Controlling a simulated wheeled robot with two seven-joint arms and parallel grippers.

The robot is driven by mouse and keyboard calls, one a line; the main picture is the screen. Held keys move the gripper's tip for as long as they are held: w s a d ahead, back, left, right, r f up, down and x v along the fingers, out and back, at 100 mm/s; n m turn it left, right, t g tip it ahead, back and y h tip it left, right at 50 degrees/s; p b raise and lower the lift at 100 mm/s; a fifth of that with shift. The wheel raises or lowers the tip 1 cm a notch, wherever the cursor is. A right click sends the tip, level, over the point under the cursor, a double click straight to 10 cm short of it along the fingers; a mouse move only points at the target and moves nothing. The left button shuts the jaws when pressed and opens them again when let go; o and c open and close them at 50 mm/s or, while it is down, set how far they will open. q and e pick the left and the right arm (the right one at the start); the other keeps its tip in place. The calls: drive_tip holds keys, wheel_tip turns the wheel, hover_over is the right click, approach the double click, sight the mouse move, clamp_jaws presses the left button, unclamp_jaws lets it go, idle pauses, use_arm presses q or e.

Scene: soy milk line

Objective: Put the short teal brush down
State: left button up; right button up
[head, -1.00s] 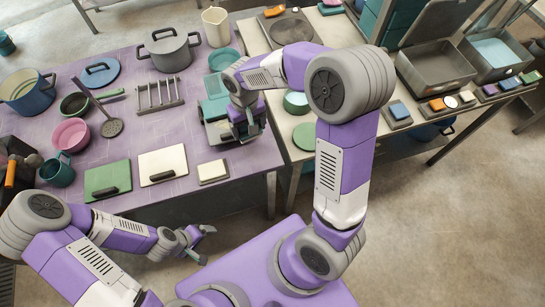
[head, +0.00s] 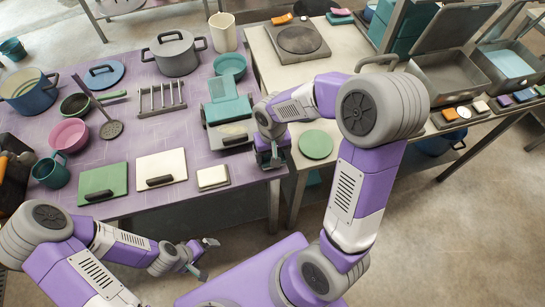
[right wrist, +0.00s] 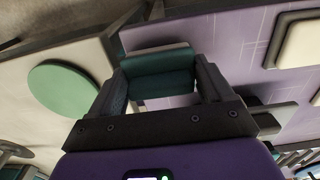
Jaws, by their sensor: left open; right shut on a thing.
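The short teal brush (right wrist: 158,62) is between the fingers of my right gripper (right wrist: 157,85) in the right wrist view, with a pale strip along its far edge. In the head view my right gripper (head: 271,161) is low at the right edge of the purple table (head: 215,145), and the brush is mostly hidden by it. I cannot tell whether the brush touches the table. My left gripper (head: 206,259) is open and empty in front of the purple table.
A teal-and-grey machine (head: 228,112) stands just left of my right gripper. A green disc (head: 316,144) lies on the cream table (head: 285,85) to the right. A white block (head: 213,177) and a white board (head: 162,168) lie near the purple table's front edge.

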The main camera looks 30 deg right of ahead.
drive_tip(key=shift+f, duration=0.45)
drive_tip(key=shift+f, duration=0.15)
drive_tip(key=o, duration=1.1)
drive_tip(key=shift+r, duration=0.35)
wheel_tip(320, 180, up, 12)
drive_tip(key=p, duration=0.3)
drive_tip(key=shift+f, duration=0.15)
